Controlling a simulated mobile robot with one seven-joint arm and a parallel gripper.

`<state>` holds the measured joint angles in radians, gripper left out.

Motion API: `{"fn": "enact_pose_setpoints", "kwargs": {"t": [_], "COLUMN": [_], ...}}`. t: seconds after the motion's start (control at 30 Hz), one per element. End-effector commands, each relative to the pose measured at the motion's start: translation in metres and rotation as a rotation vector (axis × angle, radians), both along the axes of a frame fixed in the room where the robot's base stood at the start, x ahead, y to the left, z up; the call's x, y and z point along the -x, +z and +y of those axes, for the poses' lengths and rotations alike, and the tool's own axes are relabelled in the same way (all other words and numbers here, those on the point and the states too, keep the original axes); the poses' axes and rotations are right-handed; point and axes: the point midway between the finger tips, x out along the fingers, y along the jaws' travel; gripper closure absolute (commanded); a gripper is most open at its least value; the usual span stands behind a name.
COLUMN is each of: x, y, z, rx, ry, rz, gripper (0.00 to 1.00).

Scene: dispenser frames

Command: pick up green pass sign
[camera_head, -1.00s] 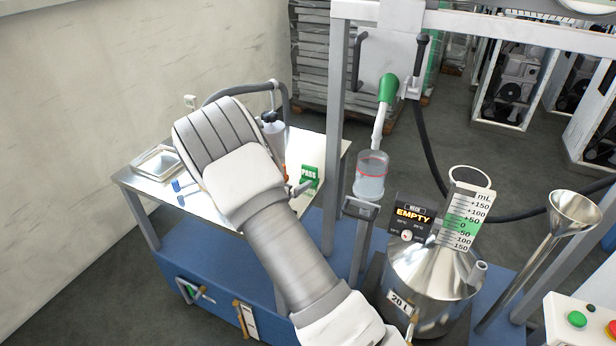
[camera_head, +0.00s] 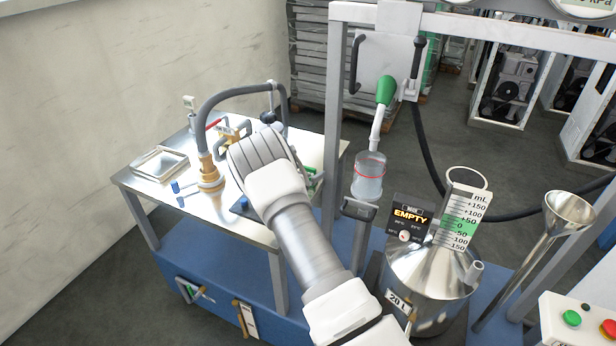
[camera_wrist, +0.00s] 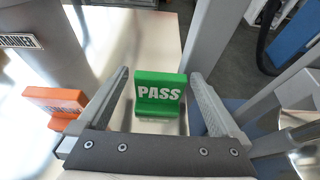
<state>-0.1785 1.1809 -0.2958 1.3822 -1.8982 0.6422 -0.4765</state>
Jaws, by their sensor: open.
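The green PASS sign (camera_wrist: 160,92) stands upright on the metal table in the wrist view, with white lettering facing the camera. My gripper (camera_wrist: 163,85) is open, with one finger on each side of the sign and a gap showing at both sides. I cannot tell how far the fingertips reach past it. In the head view my arm covers most of the sign; only a small green part (camera_head: 312,182) shows beside my wrist.
An orange sign (camera_wrist: 58,105) stands left of the green one. The metal table (camera_head: 228,226) also holds a tray (camera_head: 160,163) and a brass fitting with a hose (camera_head: 208,175). A grey frame post (camera_head: 333,130) rises close to the right of my gripper.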

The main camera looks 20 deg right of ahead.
Motion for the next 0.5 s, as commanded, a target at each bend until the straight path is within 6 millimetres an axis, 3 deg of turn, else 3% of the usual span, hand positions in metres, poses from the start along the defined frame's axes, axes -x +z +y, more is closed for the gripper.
{"fn": "enact_pose_setpoints", "kwargs": {"t": [0.27,0.5], "x": [-0.0014,-0.0013], "y": [-0.0014,-0.0011], "z": [-0.0011,-0.0011], "rx": [0.0,-0.001], "ry": [0.0,0.0], "rz": [0.001,0.001], "gripper": [0.0,0.43]}}
